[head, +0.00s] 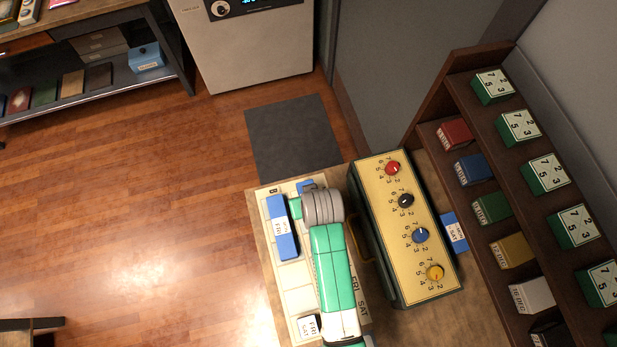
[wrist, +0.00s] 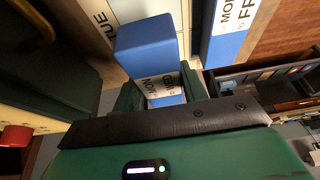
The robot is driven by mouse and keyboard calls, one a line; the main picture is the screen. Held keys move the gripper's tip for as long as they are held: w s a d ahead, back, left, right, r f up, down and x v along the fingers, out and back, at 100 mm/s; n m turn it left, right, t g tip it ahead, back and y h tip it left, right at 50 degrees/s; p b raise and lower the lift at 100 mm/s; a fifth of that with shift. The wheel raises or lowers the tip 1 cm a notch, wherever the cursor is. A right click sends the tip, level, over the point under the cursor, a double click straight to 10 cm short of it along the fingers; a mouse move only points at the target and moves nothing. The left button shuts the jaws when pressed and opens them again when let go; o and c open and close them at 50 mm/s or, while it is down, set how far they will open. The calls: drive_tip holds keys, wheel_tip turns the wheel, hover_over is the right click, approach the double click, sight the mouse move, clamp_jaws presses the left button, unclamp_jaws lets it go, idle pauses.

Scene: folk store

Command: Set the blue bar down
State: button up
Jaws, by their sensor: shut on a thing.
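A blue bar (wrist: 150,45) with a white label, partly readable as MON and WED, is between the green fingers of my gripper (wrist: 160,88) in the wrist view. The gripper is shut on it. In the head view my gripper (head: 306,200) is over the far end of a cream board (head: 297,276) with marked cells. A blue end (head: 305,186) shows beside it, probably the held bar; my arm hides the rest. I cannot tell whether the bar touches the board. A longer blue bar (head: 281,228), labelled MON to FRI, lies along the board's left side, also in the wrist view (wrist: 232,30).
A white block (head: 307,326) sits at the board's near end. A yellow-topped box (head: 408,228) with several knobs stands close on the right. Behind it are a small blue block (head: 453,231) and shelves (head: 461,91) of coloured blocks. Open floor (head: 130,210) lies left.

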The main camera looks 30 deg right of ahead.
drive_tip(key=shift+f+b, duration=0.3)
drive_tip(key=shift+f, duration=2.15)
drive_tip(key=o, duration=1)
drive_tip(key=p+v, duration=0.2)
drive_tip(key=v, duration=1)
drive_tip(key=shift+r, duration=0.15)
